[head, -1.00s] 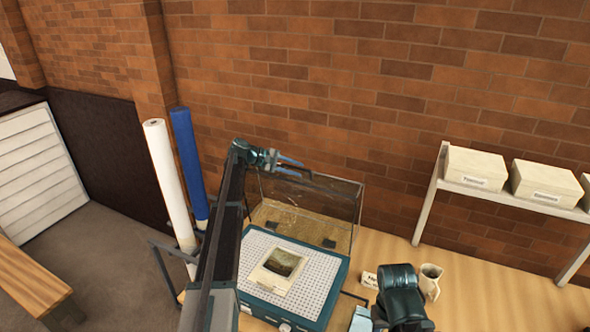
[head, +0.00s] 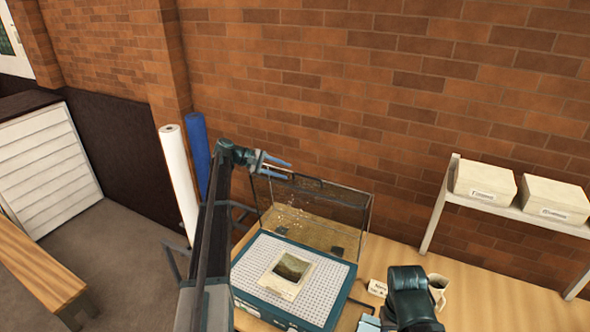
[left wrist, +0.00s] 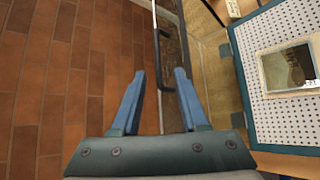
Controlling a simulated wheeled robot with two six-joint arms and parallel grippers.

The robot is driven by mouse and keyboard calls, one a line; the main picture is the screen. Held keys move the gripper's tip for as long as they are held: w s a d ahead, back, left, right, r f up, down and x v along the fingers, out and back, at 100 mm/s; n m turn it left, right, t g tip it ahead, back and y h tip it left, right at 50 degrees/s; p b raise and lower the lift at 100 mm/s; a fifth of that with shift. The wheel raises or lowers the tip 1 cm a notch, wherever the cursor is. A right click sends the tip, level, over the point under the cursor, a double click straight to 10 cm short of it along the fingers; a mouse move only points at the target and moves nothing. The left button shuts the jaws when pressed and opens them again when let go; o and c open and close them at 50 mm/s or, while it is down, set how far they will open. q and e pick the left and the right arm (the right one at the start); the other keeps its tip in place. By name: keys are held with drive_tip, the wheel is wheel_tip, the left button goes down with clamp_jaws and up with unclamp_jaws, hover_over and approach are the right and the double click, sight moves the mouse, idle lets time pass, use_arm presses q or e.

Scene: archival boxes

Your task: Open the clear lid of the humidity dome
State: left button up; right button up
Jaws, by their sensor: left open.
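The clear lid (head: 322,215) of the humidity dome stands raised, tilted up at the back of the teal base (head: 243,296). Its dark handle (head: 306,181) is on the top edge. The base has a white perforated tray (head: 326,270) with a framed picture (head: 288,272) on it. My left gripper (head: 277,165) is open and empty by the lid's upper left edge. In the left wrist view the open fingers (left wrist: 158,95) are near the lid's edge and dark handle (left wrist: 164,47); contact cannot be told.
A brick wall rises close behind the lid. White and blue rolls (head: 180,180) stand left of my left arm. A mug (head: 438,287) and small label card (head: 377,288) are on the wooden table (head: 395,258). Boxes (head: 484,184) sit on a shelf at right.

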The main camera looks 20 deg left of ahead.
use_arm(q)
drive_tip(key=p+v, duration=0.1)
drive_tip(key=v, duration=0.2)
drive_tip(key=shift+s+a+r, duration=0.1)
drive_tip(key=shift+s+a, duration=0.05)
drive_tip(key=shift+a, duration=0.05)
idle(0.3)
drive_tip(key=s+d+f+m+g+y+b, duration=0.1)
drive_tip(key=s+d+f+m+g+b, duration=0.25)
drive_tip(key=d+f, duration=0.5)
drive_tip(key=s+d+f+m+g+y+b, duration=0.1)
drive_tip(key=s+d+f+m+y+b, duration=0.1)
drive_tip(key=s+d+f+b, duration=0.65)
drive_tip(key=s+d+f+m+g+y, duration=0.1)
drive_tip(key=s+d+f+m+g, duration=0.2)
drive_tip(key=d, duration=0.9)
drive_tip(key=s+d+f+m+y+b, duration=0.2)
drive_tip(key=s+f, duration=0.3)
drive_tip(key=s, duration=0.3)
drive_tip(key=s+d+f+m+y+b, duration=0.3)
drive_tip(key=s+d+f+b, duration=0.1)
drive_tip(key=s, duration=0.4)
drive_tip(key=s+d+f+m+y+b, duration=0.3)
drive_tip(key=s+f+b, duration=0.2)
drive_tip(key=s, duration=0.3)
drive_tip(key=shift+s+d+f, duration=0.25)
drive_tip(key=shift+s+f, duration=0.05)
drive_tip(key=shift+f, duration=0.2)
